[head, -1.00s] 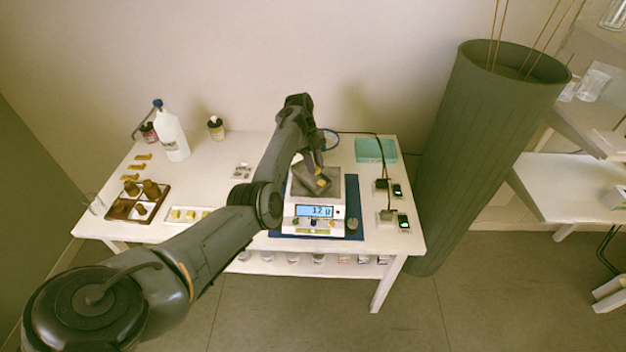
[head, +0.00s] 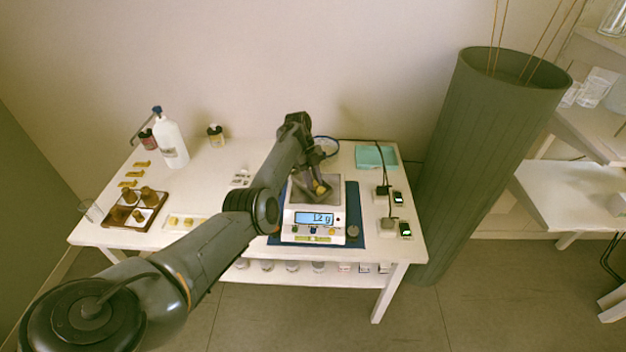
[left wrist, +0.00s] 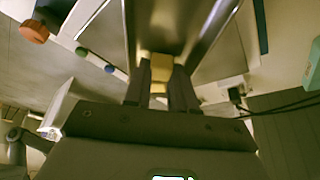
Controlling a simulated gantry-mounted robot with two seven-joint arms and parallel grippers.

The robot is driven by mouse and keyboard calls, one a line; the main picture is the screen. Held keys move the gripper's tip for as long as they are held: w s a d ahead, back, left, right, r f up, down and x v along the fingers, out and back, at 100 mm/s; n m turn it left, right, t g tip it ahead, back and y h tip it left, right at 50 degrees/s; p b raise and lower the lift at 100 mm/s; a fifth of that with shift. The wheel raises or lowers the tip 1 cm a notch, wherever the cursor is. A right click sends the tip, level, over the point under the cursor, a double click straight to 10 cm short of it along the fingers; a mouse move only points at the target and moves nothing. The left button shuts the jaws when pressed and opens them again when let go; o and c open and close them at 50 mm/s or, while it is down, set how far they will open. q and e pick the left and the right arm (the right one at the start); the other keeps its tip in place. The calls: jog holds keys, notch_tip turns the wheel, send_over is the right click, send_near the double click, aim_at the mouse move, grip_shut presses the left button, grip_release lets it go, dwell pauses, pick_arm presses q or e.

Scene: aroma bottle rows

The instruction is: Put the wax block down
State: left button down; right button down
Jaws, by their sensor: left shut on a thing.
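My left gripper (head: 319,184) is shut on a small yellow wax block (head: 321,188). It holds the block at the metal pan (head: 330,199) of the white scale (head: 297,226). The left wrist view shows the wax block (left wrist: 158,66) between the two dark fingertips (left wrist: 160,82), with the shiny pan (left wrist: 209,30) around and behind it. I cannot tell whether the block touches the pan. The lit blue scale display appears to read 1.2 g. My right gripper is not in view.
The scale stands on a blue mat (head: 274,239). Small devices (head: 404,229) with cables lie to its right, and a teal pad (head: 376,156) behind. A wooden tray (head: 114,221), a white tray (head: 177,228) and a white bottle (head: 171,142) stand to the left.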

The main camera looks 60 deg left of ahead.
pick_arm(q)
jog(key=c, duration=1.2)
grip_release()
jog(key=shift+f, duration=0.1)
